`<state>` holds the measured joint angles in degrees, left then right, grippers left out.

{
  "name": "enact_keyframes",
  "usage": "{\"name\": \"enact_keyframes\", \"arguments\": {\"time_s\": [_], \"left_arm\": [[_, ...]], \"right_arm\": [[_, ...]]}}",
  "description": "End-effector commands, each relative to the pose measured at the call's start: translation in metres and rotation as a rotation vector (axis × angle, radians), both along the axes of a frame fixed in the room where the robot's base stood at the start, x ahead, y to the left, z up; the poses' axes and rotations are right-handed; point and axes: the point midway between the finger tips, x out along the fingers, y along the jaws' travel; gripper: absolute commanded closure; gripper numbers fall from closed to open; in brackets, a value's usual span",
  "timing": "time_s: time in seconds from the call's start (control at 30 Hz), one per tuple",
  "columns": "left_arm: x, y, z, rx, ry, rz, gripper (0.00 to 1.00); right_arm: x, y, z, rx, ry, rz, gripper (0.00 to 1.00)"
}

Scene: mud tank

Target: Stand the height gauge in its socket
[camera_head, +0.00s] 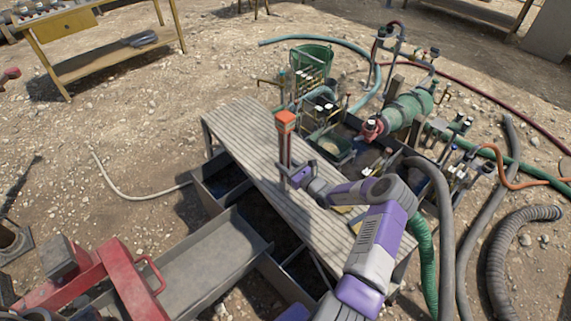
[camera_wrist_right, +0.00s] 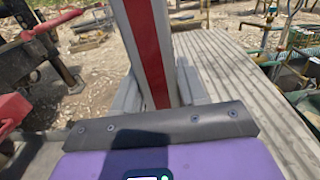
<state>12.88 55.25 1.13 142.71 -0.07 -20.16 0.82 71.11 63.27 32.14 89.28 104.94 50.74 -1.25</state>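The height gauge (camera_head: 285,140) is a narrow upright post with a red-and-grey shaft and an orange block on top. It is above or on the slatted grey bench (camera_head: 235,130); I cannot tell whether its foot touches. My right gripper (camera_head: 289,181) is around its lower part. In the right wrist view, the gauge's grey shaft with a red stripe (camera_wrist_right: 146,45) runs between the two grey fingers (camera_wrist_right: 157,92), which close against its sides. The gauge's foot is hidden there by the gripper body. I cannot make out the socket. My left gripper is out of view.
Pipes, valves and a green basket (camera_head: 312,55) crowd the area behind the bench. Open tank compartments and a grey trough (camera_head: 205,265) lie to the left and front. A red metal frame (camera_head: 105,285) stands at the lower left. Hoses (camera_head: 495,245) lie at the right.

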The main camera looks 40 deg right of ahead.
Motion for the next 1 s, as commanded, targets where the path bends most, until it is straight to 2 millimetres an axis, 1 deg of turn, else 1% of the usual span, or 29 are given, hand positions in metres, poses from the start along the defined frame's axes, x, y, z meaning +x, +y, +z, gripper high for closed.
{"name": "enact_keyframes", "arguments": {"time_s": [0.03,0.13,0.17,0.43,0.57,0.6,0.8,0.9,1.0], "left_arm": [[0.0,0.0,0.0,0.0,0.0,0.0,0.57],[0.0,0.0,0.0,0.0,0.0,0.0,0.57],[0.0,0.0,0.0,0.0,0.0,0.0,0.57],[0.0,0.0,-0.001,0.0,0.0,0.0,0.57],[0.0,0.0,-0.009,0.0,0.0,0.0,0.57],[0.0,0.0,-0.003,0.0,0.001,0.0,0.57],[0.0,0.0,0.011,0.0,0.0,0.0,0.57],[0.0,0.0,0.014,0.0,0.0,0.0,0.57],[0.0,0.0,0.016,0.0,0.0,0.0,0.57]], "right_arm": [[0.0,0.0,0.0,0.0,0.001,0.0,0.5],[0.0,0.0,0.0,0.0,0.001,0.0,0.35],[0.0,0.0,0.0,0.0,0.001,0.0,0.34],[0.0,0.0,-0.001,0.0,0.001,0.0,0.34],[0.0,0.0,-0.004,0.0,0.002,-0.001,0.34],[-0.009,-0.002,-0.001,0.0,0.005,-0.002,0.34],[-0.045,-0.01,0.004,-0.001,0.003,-0.003,0.34],[-0.06,-0.013,0.004,0.0,0.003,-0.002,0.34],[-0.07,-0.013,0.004,0.0,0.003,0.0,0.34]]}}
